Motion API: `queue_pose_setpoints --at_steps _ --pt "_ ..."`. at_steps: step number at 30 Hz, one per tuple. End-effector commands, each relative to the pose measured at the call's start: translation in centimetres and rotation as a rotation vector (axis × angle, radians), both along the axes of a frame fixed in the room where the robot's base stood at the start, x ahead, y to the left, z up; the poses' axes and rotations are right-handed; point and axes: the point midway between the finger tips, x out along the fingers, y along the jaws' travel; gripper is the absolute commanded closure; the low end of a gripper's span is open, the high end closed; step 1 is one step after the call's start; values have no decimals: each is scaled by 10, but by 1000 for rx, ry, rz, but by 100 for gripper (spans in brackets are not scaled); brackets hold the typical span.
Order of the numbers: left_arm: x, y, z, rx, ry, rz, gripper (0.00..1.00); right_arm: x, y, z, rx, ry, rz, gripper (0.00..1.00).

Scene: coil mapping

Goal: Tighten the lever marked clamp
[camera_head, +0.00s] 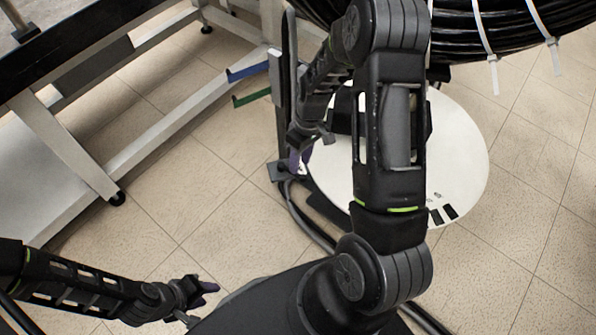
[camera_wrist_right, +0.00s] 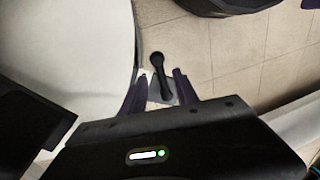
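A dark lever with a round knob (camera_wrist_right: 158,62) shows in the right wrist view, above a small grey plate. It appears between the two purple fingers of my right gripper (camera_wrist_right: 160,84), which are spread apart. I cannot tell whether they touch it, and no marking on it is readable. In the head view my right gripper (camera_head: 300,158) is low beside the dark upright post, partly hidden behind my arm. My left gripper (camera_head: 200,294) is at the lower left over the floor, away from the post. Its finger opening is unclear.
A thick black cable coil (camera_head: 500,28) with white ties hangs at the upper right. A round white base plate (camera_head: 462,165) lies below it. A grey metal frame (camera_head: 150,135) stands at the left. Blue (camera_head: 248,71) and green (camera_head: 252,97) bars stick out near the post.

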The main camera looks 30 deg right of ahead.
Motion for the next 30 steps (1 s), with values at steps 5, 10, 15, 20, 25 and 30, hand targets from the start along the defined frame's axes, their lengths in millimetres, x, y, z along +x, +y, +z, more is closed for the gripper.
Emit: queue_pose_setpoints --at_steps 5,10,15,20,25,30 --pt "0 0 -7 0 0 1 61 -2 6 -31 1 3 1 64" --pt "0 0 -10 0 0 1 61 -3 9 -47 1 1 -1 64" --pt "0 0 -10 0 0 1 61 -2 9 -49 0 -1 0 64" --pt "0 0 -9 0 0 1 61 -2 9 -49 0 0 0 65" --pt "0 0 -9 0 0 1 61 -2 9 -49 0 0 0 79" --pt "0 0 -9 0 0 1 61 -2 9 -49 0 0 0 93"
